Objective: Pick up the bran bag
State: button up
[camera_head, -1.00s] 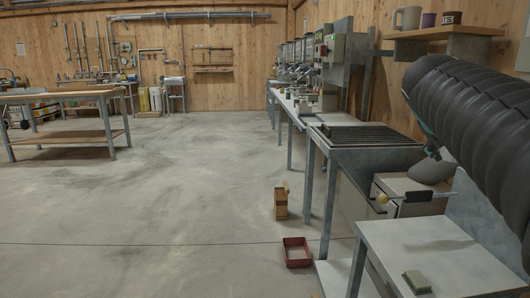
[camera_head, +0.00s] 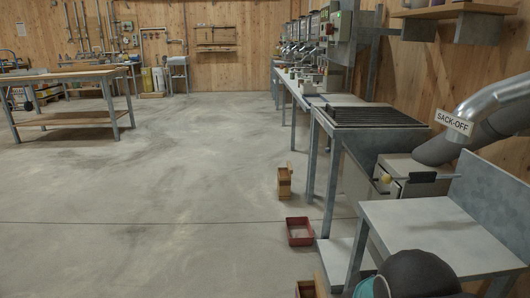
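I cannot make out a bran bag for certain. Far off by the back wall, a pale yellow upright shape (camera_head: 147,80) and a whitish one (camera_head: 158,79) stand side by side and could be bags, but they are too small to read. My gripper is not in view; only dark, rounded parts of my arm with a teal cap show at the bottom right.
A red tray (camera_head: 299,231) and a small wooden box (camera_head: 285,184) lie on the floor beside the benches. A grey table (camera_head: 425,233) stands near right below the SACK-OFF pipe (camera_head: 455,122). A workbench (camera_head: 65,77) stands far left. The middle floor is clear.

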aim_at(284, 181)
jog(key=k, duration=1)
jog(key=u, duration=0.85)
jog(key=i, duration=0.9)
jog(key=z, duration=0.55)
jog(key=i, duration=0.7)
jog(key=z, duration=1)
jog(key=i, duration=0.2)
jog(key=u, duration=0.2)
